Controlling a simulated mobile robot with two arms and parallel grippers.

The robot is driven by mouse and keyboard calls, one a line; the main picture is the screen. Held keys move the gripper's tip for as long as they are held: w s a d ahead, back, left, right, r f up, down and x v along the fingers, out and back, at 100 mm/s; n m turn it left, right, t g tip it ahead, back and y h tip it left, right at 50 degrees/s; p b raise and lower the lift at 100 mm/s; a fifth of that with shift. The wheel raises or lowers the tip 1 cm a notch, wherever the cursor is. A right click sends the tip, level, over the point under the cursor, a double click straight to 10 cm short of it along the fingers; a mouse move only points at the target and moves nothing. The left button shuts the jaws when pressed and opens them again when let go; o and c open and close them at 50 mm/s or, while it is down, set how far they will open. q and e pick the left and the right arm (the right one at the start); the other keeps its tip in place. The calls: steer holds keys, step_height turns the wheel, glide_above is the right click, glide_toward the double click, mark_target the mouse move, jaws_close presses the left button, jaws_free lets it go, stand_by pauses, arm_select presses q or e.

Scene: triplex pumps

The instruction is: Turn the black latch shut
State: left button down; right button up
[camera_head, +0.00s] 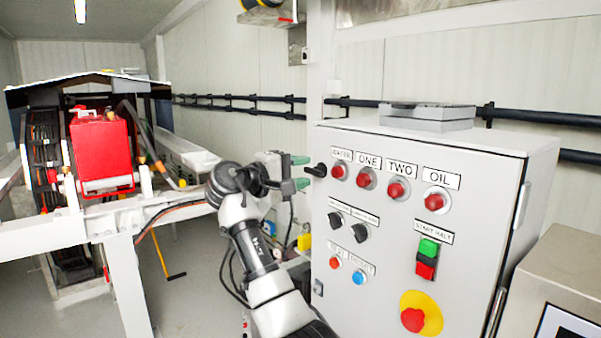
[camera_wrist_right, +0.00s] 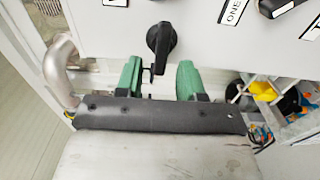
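The black latch (camera_head: 317,171) sits at the upper left edge of the grey control cabinet door (camera_head: 390,255). In the right wrist view the black latch (camera_wrist_right: 161,42) has a round head and a handle pointing down toward my gripper. My right gripper (camera_head: 301,172) is just left of the latch, its green fingers apart. In the wrist view the right gripper (camera_wrist_right: 160,70) is open, and the handle's lower end shows between the two fingertips. I cannot tell whether either finger touches it. My left gripper is not in view.
Red indicator knobs (camera_head: 366,180) and black switches (camera_head: 335,220) stick out of the door, with a red emergency stop (camera_head: 413,319) lower down. A second lock (camera_head: 318,288) is at the lower left door edge. Red machinery (camera_head: 100,150) stands at left.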

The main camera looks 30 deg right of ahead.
steer(key=a+b, duration=0.4)
steer(key=a, duration=0.6)
steer(key=shift+s+a, duration=0.3)
steer(key=shift+s, duration=0.1)
